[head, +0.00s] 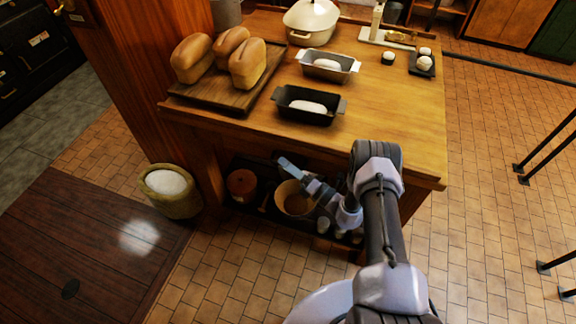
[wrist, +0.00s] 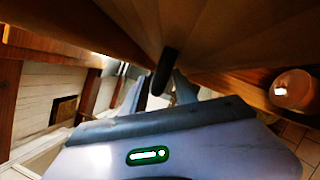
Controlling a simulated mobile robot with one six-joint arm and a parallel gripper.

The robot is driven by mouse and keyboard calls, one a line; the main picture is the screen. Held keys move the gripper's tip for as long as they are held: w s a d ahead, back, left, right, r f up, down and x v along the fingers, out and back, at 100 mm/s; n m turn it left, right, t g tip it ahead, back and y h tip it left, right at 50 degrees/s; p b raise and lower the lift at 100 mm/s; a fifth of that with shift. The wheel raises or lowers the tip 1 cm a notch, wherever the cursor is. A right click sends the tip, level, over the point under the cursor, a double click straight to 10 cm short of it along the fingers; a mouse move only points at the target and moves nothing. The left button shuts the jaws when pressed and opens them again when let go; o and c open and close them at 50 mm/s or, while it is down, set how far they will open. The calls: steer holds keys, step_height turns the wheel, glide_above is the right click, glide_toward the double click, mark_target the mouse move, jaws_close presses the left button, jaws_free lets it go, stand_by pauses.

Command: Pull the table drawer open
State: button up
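The wooden table (head: 395,125) fills the middle of the head view. My gripper (head: 287,164) is low beside its front side, under the overhanging top; my arm covers part of that side. In the wrist view my gripper's two fingers (wrist: 162,92) stand either side of a dark, bar-like handle (wrist: 168,65) on a brown wooden surface. The fingers look apart, with the handle between them; I cannot tell whether either touches it. The drawer's outline does not show clearly in either view.
Bread loaves on a board (head: 190,92), two loaf tins (head: 300,118) and a white pot (head: 311,22) stand on the tabletop. A bowl (head: 293,198) and other vessels sit on the lower shelf. A sack (head: 170,193) stands at left. The tiled floor in front is clear.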

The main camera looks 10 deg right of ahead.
jaws_close()
stand_by(1.4)
